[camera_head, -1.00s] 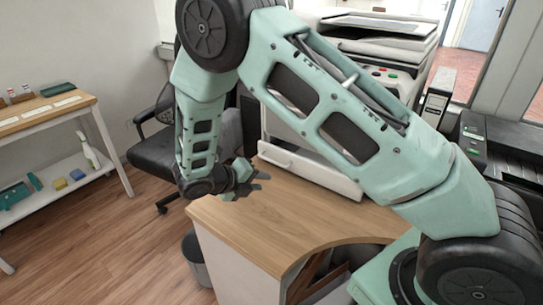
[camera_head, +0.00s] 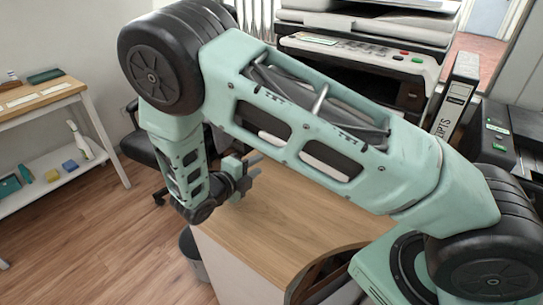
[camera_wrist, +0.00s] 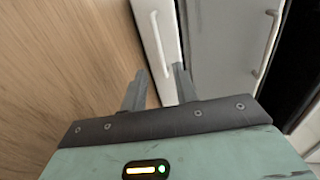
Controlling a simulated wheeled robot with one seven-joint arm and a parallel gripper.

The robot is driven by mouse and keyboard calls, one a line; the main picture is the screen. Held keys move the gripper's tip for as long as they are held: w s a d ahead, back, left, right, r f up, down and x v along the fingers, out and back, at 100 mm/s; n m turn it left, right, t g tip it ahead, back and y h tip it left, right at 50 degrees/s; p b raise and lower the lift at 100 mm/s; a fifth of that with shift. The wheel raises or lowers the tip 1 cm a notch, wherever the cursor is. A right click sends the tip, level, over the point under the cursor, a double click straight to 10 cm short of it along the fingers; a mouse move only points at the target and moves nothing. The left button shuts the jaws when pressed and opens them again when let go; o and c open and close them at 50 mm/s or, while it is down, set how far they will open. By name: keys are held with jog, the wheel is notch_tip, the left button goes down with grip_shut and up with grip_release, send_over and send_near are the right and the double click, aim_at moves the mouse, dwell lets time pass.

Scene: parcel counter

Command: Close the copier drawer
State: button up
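The copier (camera_head: 365,55) stands on the wooden counter, its lower part largely hidden behind my arm in the head view. In the wrist view, a bright white drawer front with a bar handle (camera_wrist: 150,38) lies just beyond my fingertips and seems to stand out from the copier. Beside it is a shaded grey front (camera_wrist: 222,45) with a second bar handle. My gripper (camera_head: 256,168) is over the counter's left part, fingers apart and empty. The wrist view also shows the parted fingers (camera_wrist: 158,85); I cannot tell whether they touch the drawer.
The wooden counter top (camera_head: 275,225) is bare in front of the copier. A binder (camera_head: 456,95) and a black machine (camera_head: 510,140) stand to the right. A dark chair (camera_head: 140,145) and a bin (camera_head: 190,250) are at the left, with a shelf table (camera_head: 45,95) farther off.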

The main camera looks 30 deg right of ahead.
jog(key=x, duration=0.8)
jog(key=shift+d, duration=0.1)
grip_shut()
